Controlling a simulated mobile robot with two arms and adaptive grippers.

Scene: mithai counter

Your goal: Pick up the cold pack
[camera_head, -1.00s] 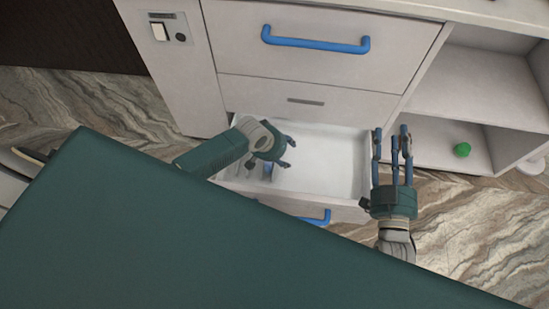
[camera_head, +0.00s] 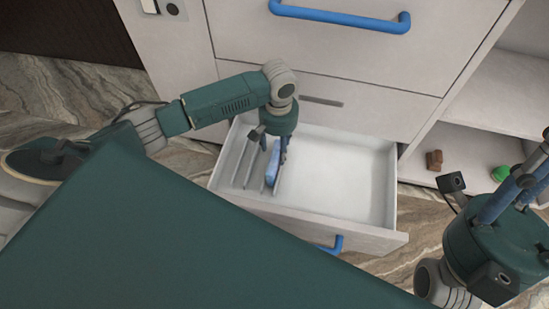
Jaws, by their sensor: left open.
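The cold pack, a light blue flat piece (camera_head: 272,166), stands on edge among the thin dividers at the left of the open white drawer (camera_head: 345,190). My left gripper (camera_head: 273,150) reaches down into the drawer from above, right at the blue piece. Its jaws are open, with fingers close beside the piece; I cannot tell whether they touch it. The hand hides the piece's upper part. My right gripper (camera_head: 522,187) is at the right edge, away from the drawer, its blue fingers apart and partly cut off by the frame.
A closed drawer with a blue handle (camera_head: 340,17) is above. The open drawer's right part is empty. A green object (camera_head: 501,173) and a brown block (camera_head: 434,160) are on the low shelf at right. My green body covers the lower left.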

